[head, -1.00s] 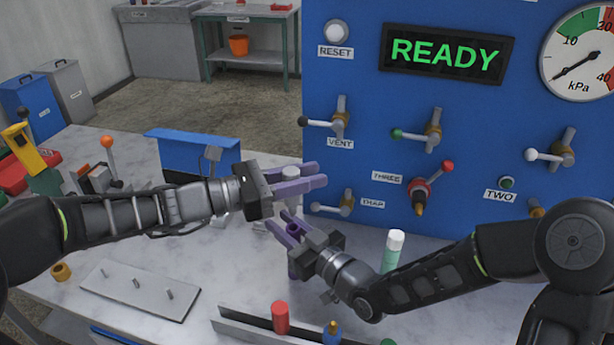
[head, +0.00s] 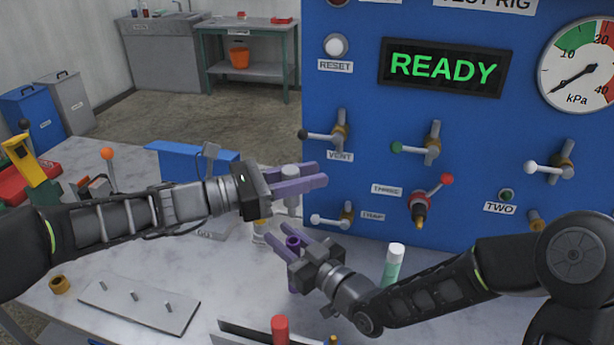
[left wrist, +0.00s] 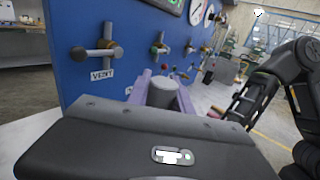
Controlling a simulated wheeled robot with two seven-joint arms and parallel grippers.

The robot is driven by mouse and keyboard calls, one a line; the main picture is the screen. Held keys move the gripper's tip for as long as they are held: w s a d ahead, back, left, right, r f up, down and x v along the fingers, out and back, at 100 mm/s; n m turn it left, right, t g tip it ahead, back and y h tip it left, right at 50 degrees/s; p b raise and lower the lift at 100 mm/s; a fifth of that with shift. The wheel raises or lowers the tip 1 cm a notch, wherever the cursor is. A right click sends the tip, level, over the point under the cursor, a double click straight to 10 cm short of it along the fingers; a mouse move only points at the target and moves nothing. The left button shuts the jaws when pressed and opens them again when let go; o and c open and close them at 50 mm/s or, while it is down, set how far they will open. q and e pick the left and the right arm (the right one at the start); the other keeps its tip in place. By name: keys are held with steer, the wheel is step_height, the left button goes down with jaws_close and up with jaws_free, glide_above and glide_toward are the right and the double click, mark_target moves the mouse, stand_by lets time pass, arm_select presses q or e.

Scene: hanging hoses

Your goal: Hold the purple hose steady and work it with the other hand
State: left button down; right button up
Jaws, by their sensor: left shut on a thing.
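My left gripper (head: 292,183) has purple fingers closed on a grey-white cylinder (head: 291,173), whose lower part shows below the fingers. In the left wrist view the cylinder (left wrist: 162,94) sits between the two fingers. A purple tube, likely the purple hose (head: 293,243), stands upright with its open end up, lower and nearer than the left gripper. My right gripper (head: 290,243) has its purple fingers around either side of this tube. Fingers and tube share a colour, so I cannot tell whether they press on it. The tube's lower part is partly hidden by the fingers.
The blue panel (head: 350,215) with several valve levers stands close behind the grippers. A white-capped green bottle (head: 393,264) stands beside my right arm. A grey plate with pegs (head: 140,305) and a red cylinder (head: 280,329) are at the front. A blue box (head: 190,162) stands behind my left arm.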

mark_target(298, 250)
steer(key=o, duration=0.4)
steer(key=shift+v, duration=3.75)
